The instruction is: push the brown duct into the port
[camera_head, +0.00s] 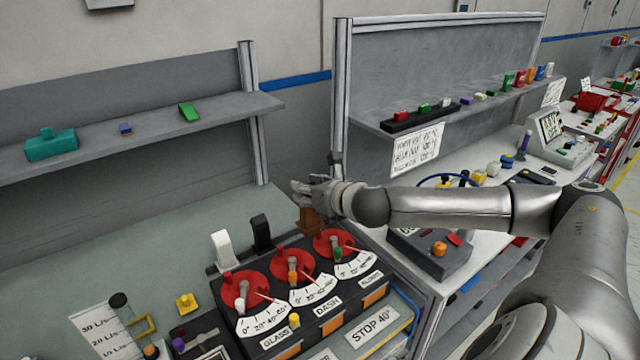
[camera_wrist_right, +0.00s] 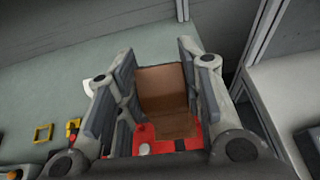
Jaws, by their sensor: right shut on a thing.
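The brown duct (camera_head: 311,220) is between the fingers of my right gripper (camera_head: 316,192), which is shut on it. In the right wrist view the duct (camera_wrist_right: 163,90) shows between the two finger pads, above a red dial. The duct is at the rear right of the black dashboard module (camera_head: 330,322), behind the right red dial (camera_head: 334,243). The port is hidden under the duct, and I cannot tell whether the duct's lower end is inside it. A white duct (camera_head: 223,250) and a black duct (camera_head: 261,233) stand upright to its left. My left gripper is not in view.
A tall frame post (camera_head: 340,100) and shelf stand behind my right gripper.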

